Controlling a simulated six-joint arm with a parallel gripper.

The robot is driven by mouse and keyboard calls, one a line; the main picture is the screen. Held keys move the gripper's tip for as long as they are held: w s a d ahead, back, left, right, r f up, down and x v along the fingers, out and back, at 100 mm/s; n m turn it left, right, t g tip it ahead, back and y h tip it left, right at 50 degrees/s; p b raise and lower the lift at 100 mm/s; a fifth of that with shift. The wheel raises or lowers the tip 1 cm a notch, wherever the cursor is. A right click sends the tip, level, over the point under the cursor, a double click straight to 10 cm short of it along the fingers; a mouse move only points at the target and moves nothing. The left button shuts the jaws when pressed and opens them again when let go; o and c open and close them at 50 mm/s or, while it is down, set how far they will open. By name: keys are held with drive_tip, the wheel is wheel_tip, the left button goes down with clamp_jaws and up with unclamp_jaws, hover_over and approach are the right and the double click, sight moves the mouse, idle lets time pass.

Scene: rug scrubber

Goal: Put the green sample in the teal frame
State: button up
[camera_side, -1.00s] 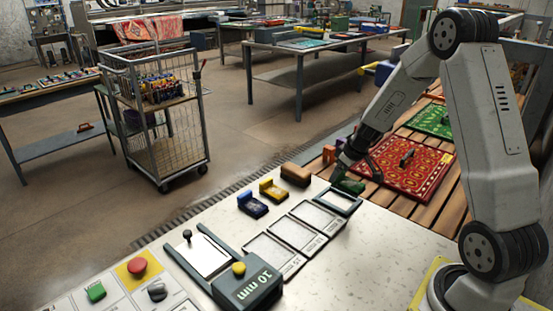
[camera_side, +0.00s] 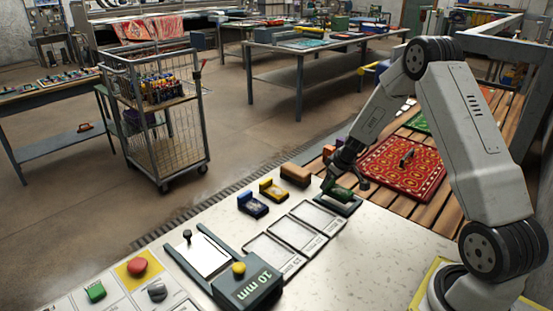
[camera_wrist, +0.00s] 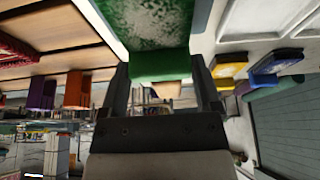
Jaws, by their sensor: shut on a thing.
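My gripper (camera_side: 337,187) is shut on the green sample (camera_side: 344,194) at the right end of the worktop. The sample is a small green piece with a speckled face; it fills the top middle of the wrist view (camera_wrist: 155,28), held between the fingers (camera_wrist: 163,82). The teal frame (camera_side: 357,206) is a dark-rimmed rectangle beneath it. The sample is over the frame's opening, tilted in the side view and partly covering it. I cannot tell whether it touches the frame.
A red rug (camera_side: 402,170) lies on the slats to the right.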

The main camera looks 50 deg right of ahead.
sight(342, 192)
drive_tip(key=shift+f, duration=1.25)
drive_tip(key=shift+f, duration=0.1)
drive_tip(key=o, duration=1)
drive_tip(key=shift+o, duration=0.2)
drive_tip(key=shift+v, duration=0.95)
drive_tip(key=v, duration=1)
drive_tip(key=shift+r, duration=0.2)
drive_tip(key=shift+a, duration=0.1)
